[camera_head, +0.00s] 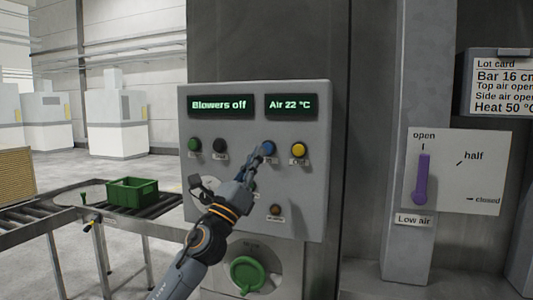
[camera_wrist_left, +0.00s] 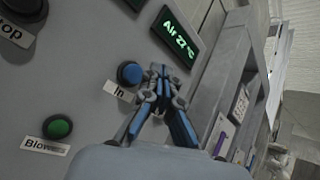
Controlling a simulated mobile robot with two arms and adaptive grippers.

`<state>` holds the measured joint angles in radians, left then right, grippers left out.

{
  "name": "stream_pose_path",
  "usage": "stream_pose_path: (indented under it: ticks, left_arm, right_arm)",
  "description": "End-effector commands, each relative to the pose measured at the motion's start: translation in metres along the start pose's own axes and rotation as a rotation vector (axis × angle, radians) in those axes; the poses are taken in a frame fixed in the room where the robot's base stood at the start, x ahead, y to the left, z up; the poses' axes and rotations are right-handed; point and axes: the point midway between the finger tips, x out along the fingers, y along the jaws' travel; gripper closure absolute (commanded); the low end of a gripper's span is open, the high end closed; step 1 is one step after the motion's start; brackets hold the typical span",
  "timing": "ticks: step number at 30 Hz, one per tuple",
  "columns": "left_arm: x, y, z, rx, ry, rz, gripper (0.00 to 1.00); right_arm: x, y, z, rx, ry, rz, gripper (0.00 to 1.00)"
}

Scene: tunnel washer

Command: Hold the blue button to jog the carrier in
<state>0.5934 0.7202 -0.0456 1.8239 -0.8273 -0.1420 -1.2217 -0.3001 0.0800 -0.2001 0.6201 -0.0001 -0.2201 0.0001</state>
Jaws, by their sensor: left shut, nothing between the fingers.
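The blue button (camera_wrist_left: 131,73), labelled "In", is on the grey control panel (camera_head: 310,190). It shows fully in the left wrist view, but in the head view my fingertips mostly cover it. My left gripper (camera_head: 264,152) reaches up to the panel from below, its fingers shut with nothing between them. In the left wrist view its fingertips (camera_wrist_left: 160,72) appear just right of the blue button. I cannot tell whether they touch it. My right gripper is in neither view. The panel displays read "Blowers off" (camera_head: 221,105) and "Air 22 °C" (camera_head: 291,105).
A yellow button (camera_head: 299,149) sits right of the blue one; green (camera_head: 194,144) and black (camera_head: 220,146) buttons sit left. A green "Blowers" button (camera_wrist_left: 57,127) is nearby. A purple lever (camera_head: 422,178) points to "open". A green crate (camera_head: 133,191) stands on the roller conveyor (camera_head: 60,219).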

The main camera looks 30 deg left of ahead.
Motion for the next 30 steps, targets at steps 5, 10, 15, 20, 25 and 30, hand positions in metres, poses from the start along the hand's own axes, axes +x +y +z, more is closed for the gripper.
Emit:
stream_pose_path:
  ticks: [5, 10, 15, 20, 25, 30]
  left_arm:
    - [0.011, 0.009, -0.009, 0.000, -0.002, 0.001, 1.00]
    - [0.016, 0.012, -0.012, 0.000, -0.001, 0.000, 1.00]
    - [0.017, 0.012, -0.012, 0.000, 0.000, 0.000, 1.00]
    - [0.017, 0.012, -0.012, 0.000, 0.000, 0.000, 1.00]
    - [0.017, 0.012, -0.012, 0.000, 0.000, 0.000, 1.00]
    - [0.017, 0.012, -0.012, 0.001, 0.000, 0.000, 1.00]
  right_arm:
    - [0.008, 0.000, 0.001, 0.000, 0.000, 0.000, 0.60]
    - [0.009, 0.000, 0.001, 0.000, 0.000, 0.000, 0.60]
    - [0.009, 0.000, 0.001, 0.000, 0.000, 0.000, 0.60]
    - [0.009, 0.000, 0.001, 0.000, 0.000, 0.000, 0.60]
    - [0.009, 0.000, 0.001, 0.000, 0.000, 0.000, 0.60]
    - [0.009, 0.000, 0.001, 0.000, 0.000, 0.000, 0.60]
